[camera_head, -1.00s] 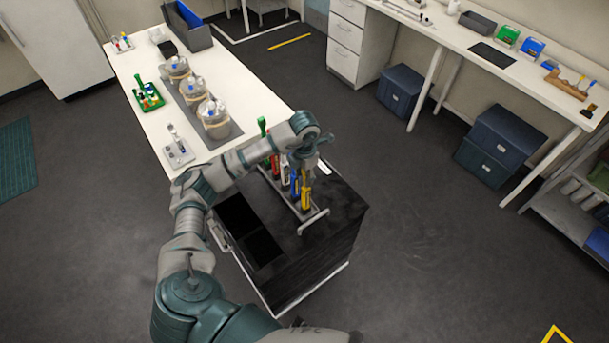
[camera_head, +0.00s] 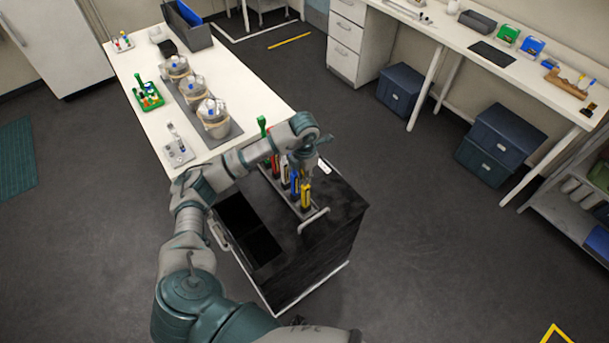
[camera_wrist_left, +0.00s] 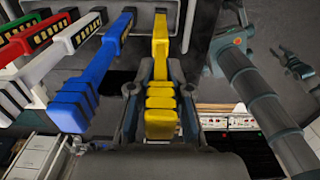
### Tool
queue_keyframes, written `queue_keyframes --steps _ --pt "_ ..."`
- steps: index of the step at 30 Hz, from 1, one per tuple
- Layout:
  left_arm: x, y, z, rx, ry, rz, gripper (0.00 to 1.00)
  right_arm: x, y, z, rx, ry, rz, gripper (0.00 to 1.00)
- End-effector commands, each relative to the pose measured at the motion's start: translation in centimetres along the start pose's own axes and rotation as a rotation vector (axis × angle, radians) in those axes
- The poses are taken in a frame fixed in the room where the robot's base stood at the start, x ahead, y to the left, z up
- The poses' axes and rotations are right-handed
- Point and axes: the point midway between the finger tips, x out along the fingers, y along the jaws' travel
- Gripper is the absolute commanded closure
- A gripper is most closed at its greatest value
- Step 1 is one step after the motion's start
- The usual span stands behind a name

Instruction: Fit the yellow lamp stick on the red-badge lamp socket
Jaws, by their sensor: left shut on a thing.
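The yellow lamp stick (camera_head: 306,197) stands upright in a rack (camera_head: 318,214) on the black cart. My left gripper (camera_head: 308,178) is at its upper part, and in the left wrist view my left gripper (camera_wrist_left: 160,98) is shut on the yellow lamp stick (camera_wrist_left: 160,122), with a finger on each side. A blue stick (camera_wrist_left: 90,78) stands right beside it, then white, red and green ones. I cannot make out a red-badge lamp socket; badges are too small to read in the head view.
The black cart (camera_head: 335,240) has an open bin at its left. A white table (camera_head: 255,100) behind it carries several glass vessels (camera_head: 213,118), a green tray (camera_head: 148,95) and a small grey stand (camera_head: 178,152). The floor right of the cart is clear.

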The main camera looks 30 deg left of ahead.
Motion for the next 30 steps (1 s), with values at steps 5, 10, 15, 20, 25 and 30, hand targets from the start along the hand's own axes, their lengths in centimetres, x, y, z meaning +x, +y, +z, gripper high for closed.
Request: queue_keyframes --steps 5,10,15,20,25,30 --pt "-0.7 0.0 0.0 0.0 -0.001 0.001 1.0 -0.4 0.2 0.0 -0.001 0.0 0.002 0.6" --pt "-1.1 0.0 0.0 0.0 0.0 0.001 1.0 -0.6 0.2 0.0 -0.001 0.0 0.003 0.6" --pt "-1.2 0.0 0.0 0.0 0.0 0.001 1.0 -0.7 0.2 0.0 -0.001 0.0 0.003 0.6" --pt "-1.7 0.0 0.0 0.0 0.0 0.0 1.0 -0.9 0.2 -0.1 -0.001 0.0 0.003 0.6" --pt "-2.2 0.0 0.0 0.001 0.0 0.0 1.0 -1.2 0.2 -0.1 -0.001 0.0 0.002 0.6" --pt "-2.3 0.0 0.0 0.0 0.0 0.0 1.0 -1.2 0.2 -0.1 0.0 0.0 0.002 0.6"
